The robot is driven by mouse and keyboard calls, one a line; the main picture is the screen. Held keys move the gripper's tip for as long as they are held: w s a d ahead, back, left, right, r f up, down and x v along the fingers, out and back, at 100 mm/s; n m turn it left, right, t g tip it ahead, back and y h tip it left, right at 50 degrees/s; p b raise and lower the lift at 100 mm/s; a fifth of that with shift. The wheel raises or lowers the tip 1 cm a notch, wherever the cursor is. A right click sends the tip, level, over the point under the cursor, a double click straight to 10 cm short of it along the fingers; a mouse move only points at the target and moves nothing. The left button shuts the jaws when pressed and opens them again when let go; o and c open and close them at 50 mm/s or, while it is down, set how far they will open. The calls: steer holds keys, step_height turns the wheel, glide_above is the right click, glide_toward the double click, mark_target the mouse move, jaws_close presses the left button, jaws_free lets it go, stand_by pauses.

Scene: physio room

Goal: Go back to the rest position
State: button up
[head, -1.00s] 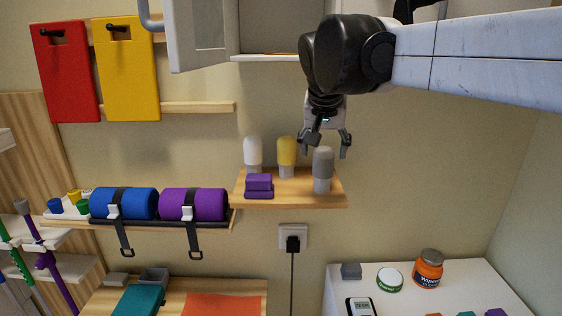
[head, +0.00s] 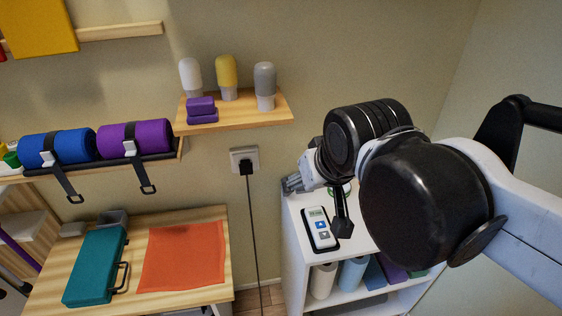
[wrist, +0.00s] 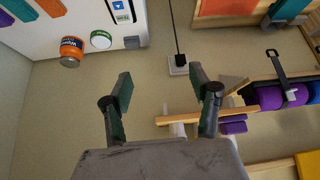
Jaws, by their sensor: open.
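My gripper (wrist: 162,88) is open and empty in the wrist view, with its two fingers spread and only bare wall between them. In the head view my arm hides part of it; its end shows beside the white cabinet's top, below and right of the small wall shelf (head: 240,118). On that shelf stand a white bottle (head: 191,77), a yellow bottle (head: 227,77) and a grey bottle (head: 265,86), all upright. Purple blocks (head: 202,108) lie stacked in front of them. My gripper is apart from the shelf.
A white cabinet (head: 294,245) with a handheld device (head: 320,229) on top is close to my gripper. An orange jar (wrist: 71,50) and a round tin (wrist: 101,40) show in the wrist view. A wooden table (head: 190,297) bears a teal case (head: 97,265).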

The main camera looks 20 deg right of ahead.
steer(key=s+f, duration=0.2)
steer(key=shift+s+f, duration=0.1)
steer(key=shift+f, duration=0.45)
step_height(320, 180, down, 8)
steer(key=b, duration=0.8)
steer(key=shift+f+b, duration=0.15)
steer(key=shift+b, duration=0.15)
